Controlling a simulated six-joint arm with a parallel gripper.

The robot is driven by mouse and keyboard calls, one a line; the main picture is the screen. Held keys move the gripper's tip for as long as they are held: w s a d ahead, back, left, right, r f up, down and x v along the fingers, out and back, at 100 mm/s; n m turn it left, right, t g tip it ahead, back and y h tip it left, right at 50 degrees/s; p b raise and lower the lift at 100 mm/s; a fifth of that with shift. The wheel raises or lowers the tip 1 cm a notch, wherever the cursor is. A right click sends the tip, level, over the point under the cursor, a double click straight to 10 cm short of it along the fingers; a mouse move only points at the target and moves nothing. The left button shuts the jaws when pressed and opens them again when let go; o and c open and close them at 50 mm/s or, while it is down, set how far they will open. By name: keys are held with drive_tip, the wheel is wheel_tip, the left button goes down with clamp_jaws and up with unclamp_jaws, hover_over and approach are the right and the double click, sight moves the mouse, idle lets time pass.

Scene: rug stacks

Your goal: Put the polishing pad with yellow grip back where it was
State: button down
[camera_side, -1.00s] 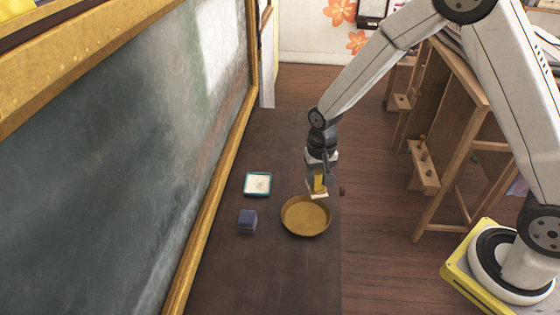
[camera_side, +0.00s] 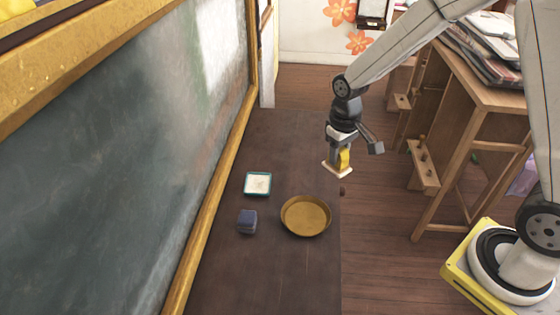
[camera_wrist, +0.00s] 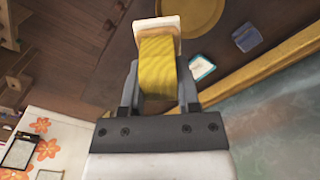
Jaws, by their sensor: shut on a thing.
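The polishing pad with yellow grip (camera_side: 343,160) is held in my gripper (camera_side: 342,154), above the right edge of the dark mat. Its white pad side faces down. In the wrist view the yellow grip (camera_wrist: 157,65) sits between the two fingers of my gripper (camera_wrist: 160,80), with the pale pad beyond it. My gripper is shut on the grip. The pad is clear of the mat and of the round tan dish (camera_side: 306,217), which lies below and to the left of it.
A teal-rimmed square tray with a white inside (camera_side: 257,184) and a dark blue block (camera_side: 247,221) lie on the dark mat (camera_side: 265,275), left of the dish. A small brown thing (camera_side: 342,191) lies at the mat's right edge. The framed board stands left; a wooden desk stands right.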

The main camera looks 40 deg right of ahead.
drive_tip(key=d+f, duration=0.4)
drive_tip(key=f, duration=0.2)
drive_tip(key=w+f, duration=0.2)
drive_tip(key=w, duration=0.2)
drive_tip(key=w+f, duration=0.3)
drive_tip(key=w, duration=0.1)
drive_tip(key=w+f, duration=0.3)
drive_tip(key=w, duration=0.1)
drive_tip(key=shift+w+d+f, duration=0.2)
drive_tip(key=shift+d, duration=0.15)
drive_tip(key=shift+w+f, duration=0.3)
drive_tip(key=shift+f, duration=0.05)
drive_tip(key=shift+w+f, duration=0.15)
drive_tip(key=shift+f, duration=0.05)
drive_tip(key=shift+w+f, duration=0.1)
drive_tip(key=shift+f, duration=1.5)
drive_tip(key=shift+f, duration=0.2)
